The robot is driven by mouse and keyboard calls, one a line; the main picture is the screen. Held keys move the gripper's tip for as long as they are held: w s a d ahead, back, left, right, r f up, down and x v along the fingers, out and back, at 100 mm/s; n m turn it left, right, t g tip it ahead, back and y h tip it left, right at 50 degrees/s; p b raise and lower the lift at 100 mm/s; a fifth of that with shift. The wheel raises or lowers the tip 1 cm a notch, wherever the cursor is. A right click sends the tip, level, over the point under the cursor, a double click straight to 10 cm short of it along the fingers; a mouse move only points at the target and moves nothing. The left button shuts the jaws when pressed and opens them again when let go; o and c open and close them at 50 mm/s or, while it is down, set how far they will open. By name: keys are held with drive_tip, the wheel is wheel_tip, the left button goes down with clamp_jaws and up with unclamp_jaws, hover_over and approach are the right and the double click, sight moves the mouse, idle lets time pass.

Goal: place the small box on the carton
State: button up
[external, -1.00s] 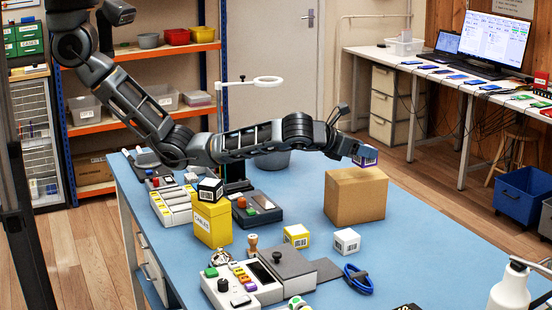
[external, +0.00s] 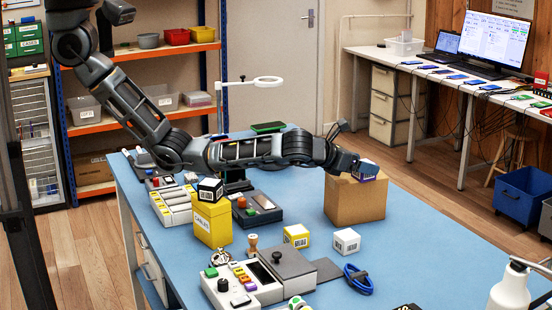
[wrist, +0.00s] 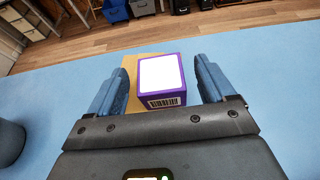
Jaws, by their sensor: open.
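The brown carton (external: 355,204) stands on the blue table. The small box (external: 368,168), purple with a white top and a barcode, sits upright on the carton's top. In the wrist view the small box (wrist: 160,79) lies between the two blue fingers, with a strip of the carton (wrist: 129,64) showing at its left. My gripper (external: 358,167) is at the carton's top. Its fingers (wrist: 161,90) are open, one on each side of the box, with a gap at each side. The box's far side is hidden.
A yellow box (external: 296,236) and a white box (external: 346,241) stand in front of the carton. A yellow cables carton (external: 212,223) bears another small barcode box (external: 210,190). A blue cable (external: 358,279) and a bottle (external: 511,289) are nearer. The table right of the carton is clear.

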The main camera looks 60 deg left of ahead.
drive_tip(key=shift+r, duration=0.15)
drive_tip(key=shift+s+r+p, duration=0.3)
drive_tip(key=shift+s+p, duration=0.2)
drive_tip(key=shift+p, duration=0.3)
drive_tip(key=p+v, duration=0.5)
drive_tip(key=shift+r, duration=0.1)
drive_tip(key=v, duration=0.5)
drive_tip(key=shift+s, duration=0.4)
